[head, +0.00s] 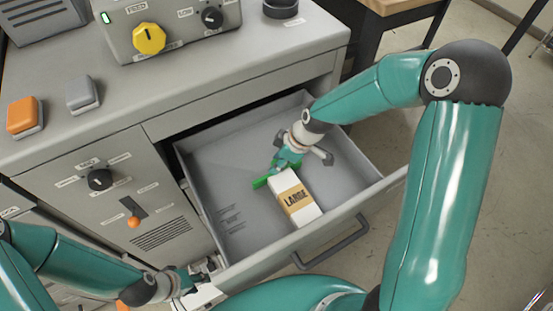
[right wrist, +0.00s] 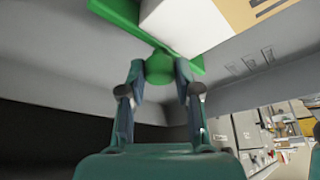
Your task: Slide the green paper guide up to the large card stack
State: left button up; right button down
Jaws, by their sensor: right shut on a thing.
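The green paper guide (head: 260,183) is inside the open drawer, at the far end of the large card stack (head: 295,198). The stack is white with a tan band marked LARGE. My right gripper (head: 283,166) reaches down into the drawer and hides part of the guide. In the right wrist view its fingers (right wrist: 160,72) are closed on the guide's round green knob (right wrist: 160,66). There the guide's bar (right wrist: 122,12) lies right against the stack (right wrist: 185,22), with no clear gap visible. My left gripper (head: 200,279) is at the drawer's front left corner; its fingers are too small to read.
The grey drawer (head: 245,267) has a handle (head: 335,243) on its front, and free floor left of the stack. The cabinet top above carries an orange button (head: 24,116), a grey button (head: 82,93) and a control box with a yellow knob (head: 149,38).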

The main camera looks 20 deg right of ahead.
jog(key=shift+s, duration=0.1)
jog(key=c, duration=0.8)
grip_release()
jog(key=v, duration=1.2)
